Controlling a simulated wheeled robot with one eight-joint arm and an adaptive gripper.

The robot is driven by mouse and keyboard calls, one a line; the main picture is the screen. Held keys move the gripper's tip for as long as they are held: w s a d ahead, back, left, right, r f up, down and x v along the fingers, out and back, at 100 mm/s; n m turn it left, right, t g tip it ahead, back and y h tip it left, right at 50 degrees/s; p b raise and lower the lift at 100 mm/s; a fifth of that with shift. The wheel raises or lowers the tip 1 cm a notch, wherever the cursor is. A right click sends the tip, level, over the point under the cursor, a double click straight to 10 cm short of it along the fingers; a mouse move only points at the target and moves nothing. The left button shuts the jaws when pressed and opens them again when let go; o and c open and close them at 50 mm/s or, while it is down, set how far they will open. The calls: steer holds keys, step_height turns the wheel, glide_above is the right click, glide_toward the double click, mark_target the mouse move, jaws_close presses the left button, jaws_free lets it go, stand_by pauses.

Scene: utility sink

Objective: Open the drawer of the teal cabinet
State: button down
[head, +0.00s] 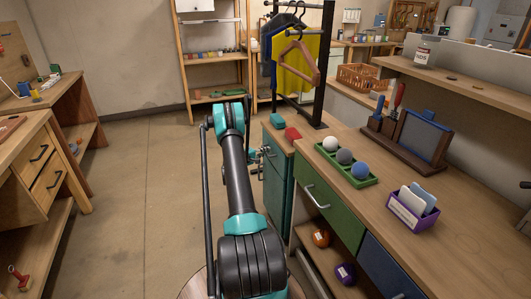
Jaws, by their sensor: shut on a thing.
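The teal cabinet (273,196) stands right of my arm, at the far end of the workbench, with a wooden top. Its front faces left and is seen at a steep angle. My gripper (264,153) is at the upper part of this front, by the drawer. It is small in view and partly hidden behind my arm. It is shut on the drawer handle, though the handle itself is hard to make out. I cannot tell whether the drawer stands out from the cabinet.
A clothes rack (325,65) stands behind. The workbench (375,205) on the right holds a green tray (345,171) with balls and a purple box (411,214).

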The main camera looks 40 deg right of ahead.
steer(key=w+a, duration=0.3)
steer(key=a, duration=1)
steer(key=w+a, duration=0.3)
steer(key=a, duration=1)
steer(key=shift+w+a, duration=0.15)
steer(key=shift+a, duration=0.05)
steer(key=c, duration=1.6)
jaws_free()
steer(key=shift+o, duration=0.2)
steer(key=v, duration=1.2)
